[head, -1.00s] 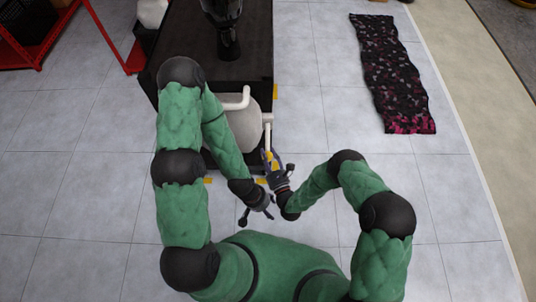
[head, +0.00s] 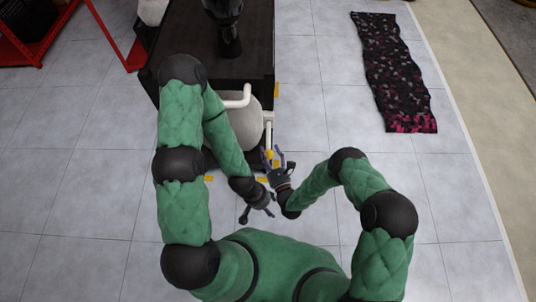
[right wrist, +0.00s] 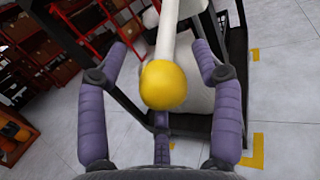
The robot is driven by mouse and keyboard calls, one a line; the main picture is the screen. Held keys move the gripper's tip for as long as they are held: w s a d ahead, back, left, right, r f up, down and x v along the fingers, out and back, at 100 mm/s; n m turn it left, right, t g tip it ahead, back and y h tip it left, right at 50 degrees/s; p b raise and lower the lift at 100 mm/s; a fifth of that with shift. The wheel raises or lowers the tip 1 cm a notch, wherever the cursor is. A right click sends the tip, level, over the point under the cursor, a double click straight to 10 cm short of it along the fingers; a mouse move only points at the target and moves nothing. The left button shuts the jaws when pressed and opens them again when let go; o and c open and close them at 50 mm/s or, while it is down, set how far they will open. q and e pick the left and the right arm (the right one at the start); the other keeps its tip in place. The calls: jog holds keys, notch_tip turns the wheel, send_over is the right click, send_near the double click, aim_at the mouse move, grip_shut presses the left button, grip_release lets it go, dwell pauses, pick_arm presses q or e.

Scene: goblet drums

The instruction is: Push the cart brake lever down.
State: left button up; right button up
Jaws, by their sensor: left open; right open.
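The brake lever is a white rod (head: 268,132) with a yellow ball knob at its end, low on the near side of the dark cart (head: 180,72). In the right wrist view the yellow knob (right wrist: 167,85) is large and central, between the spread fingers. My right gripper (head: 277,157) is open at the lever's lower end; I see no finger closed on the knob. My left gripper (head: 257,215) is open and empty, lower and to the left of the right one, apart from the lever.
A grey rounded body (head: 246,122) and a bent white pipe (head: 238,98) are on the cart's near side. Yellow floor marks (right wrist: 253,152) lie around the cart. A dark patterned mat (head: 393,75) lies at the right. Red shelving (head: 95,35) stands at the upper left.

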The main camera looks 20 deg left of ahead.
notch_tip(320, 180, up, 8)
jog(key=shift+w+r, duration=0.1)
jog(key=shift+r, duration=0.55)
jog(key=shift+s, duration=0.2)
jog(key=s+d+r+p, duration=0.4)
jog(key=s+d+r, duration=0.1)
jog(key=s+d, duration=0.2)
jog(key=shift+s+d+p, duration=0.2)
jog(key=shift+s+p, duration=0.2)
jog(key=shift+s, duration=0.3)
dwell(0.9)
